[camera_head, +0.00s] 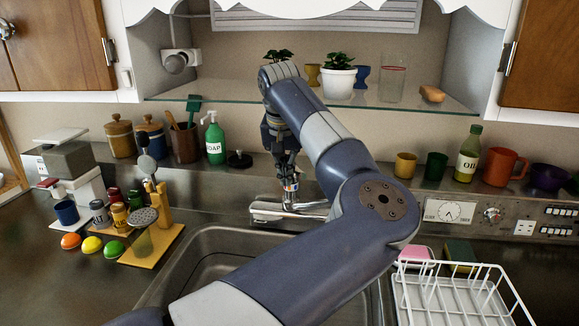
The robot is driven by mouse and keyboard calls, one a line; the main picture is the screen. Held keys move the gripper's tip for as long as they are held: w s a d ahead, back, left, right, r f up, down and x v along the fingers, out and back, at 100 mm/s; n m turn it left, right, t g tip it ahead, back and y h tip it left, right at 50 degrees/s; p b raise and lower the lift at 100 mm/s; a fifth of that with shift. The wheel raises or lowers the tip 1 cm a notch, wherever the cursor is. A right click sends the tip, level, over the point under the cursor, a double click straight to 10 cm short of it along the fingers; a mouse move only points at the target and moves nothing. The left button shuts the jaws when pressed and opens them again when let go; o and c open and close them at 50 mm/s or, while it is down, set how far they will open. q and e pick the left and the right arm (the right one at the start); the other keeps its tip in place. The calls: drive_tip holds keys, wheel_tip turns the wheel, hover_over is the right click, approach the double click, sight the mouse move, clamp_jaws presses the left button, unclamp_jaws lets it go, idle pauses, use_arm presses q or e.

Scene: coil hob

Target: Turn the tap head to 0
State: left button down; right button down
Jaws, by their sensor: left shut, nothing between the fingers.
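The chrome tap (265,212) stands at the back edge of the sink, with its spout pointing left. My left arm reaches up from the bottom and bends back down over the tap. My left gripper (290,186) points down at the tap's top and is shut with nothing between its fingers. Its tips are at or very close to the tap head, and I cannot tell whether they touch. The gripper and arm hide much of the tap head and the right part of the tap. My right gripper is not in view.
The sink basin (205,262) lies in front, partly behind my arm. A white dish rack (450,300) stands at the right. A green soap bottle (214,140) stands on the ledge at the back left. A glass shelf (300,102) with a potted plant (340,80) is above.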

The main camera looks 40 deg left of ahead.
use_arm(q)
drive_tip(key=shift+w+d, duration=0.15)
drive_tip(key=shift+d, duration=0.05)
idle(0.3)
drive_tip(key=shift+w+d, duration=0.35)
drive_tip(key=shift+d, duration=0.25)
drive_tip(key=shift+w, duration=0.1)
drive_tip(key=shift+w+d+p, duration=0.15)
drive_tip(key=shift+d+p, duration=0.05)
drive_tip(key=shift+p, duration=0.15)
drive_tip(key=w+a+p+v, duration=0.1)
drive_tip(key=p+v, duration=0.4)
drive_tip(key=v, duration=0.3)
drive_tip(key=shift+a+r+p, duration=0.2)
drive_tip(key=shift+a+p, duration=0.05)
drive_tip(key=shift+p, duration=0.05)
idle(0.4)
